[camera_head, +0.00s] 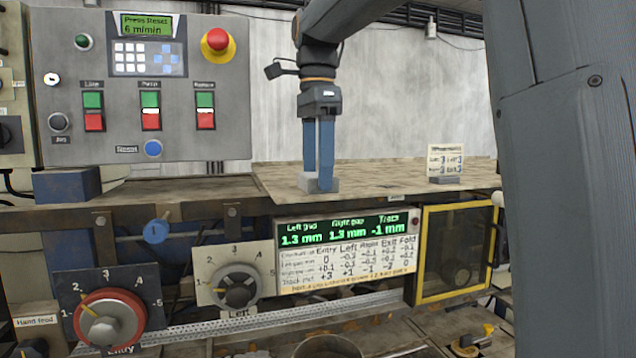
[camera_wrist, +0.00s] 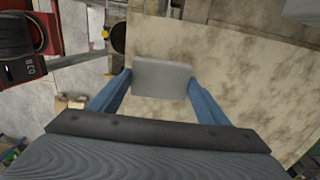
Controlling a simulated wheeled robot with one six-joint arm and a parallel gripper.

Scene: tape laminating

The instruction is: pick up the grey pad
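The grey pad (camera_head: 333,185) is a small light-grey block at the front left part of the beige mottled board (camera_head: 390,172). In the wrist view, the pad (camera_wrist: 161,78) shows as a grey rectangle between my blue fingers. My gripper (camera_head: 318,180) points straight down over it. In the wrist view, my gripper (camera_wrist: 160,76) has a fingertip against each side edge of the pad, with no gap visible. The pad appears level and at the board surface; I cannot tell whether it is clear of it.
A small white sign (camera_head: 445,160) stands on the board to the right. A control panel (camera_head: 140,90) with a red stop button (camera_head: 217,40) is at the left. Below the board's front edge are a green display (camera_head: 345,232), knobs, and a yellow-framed window (camera_head: 458,252).

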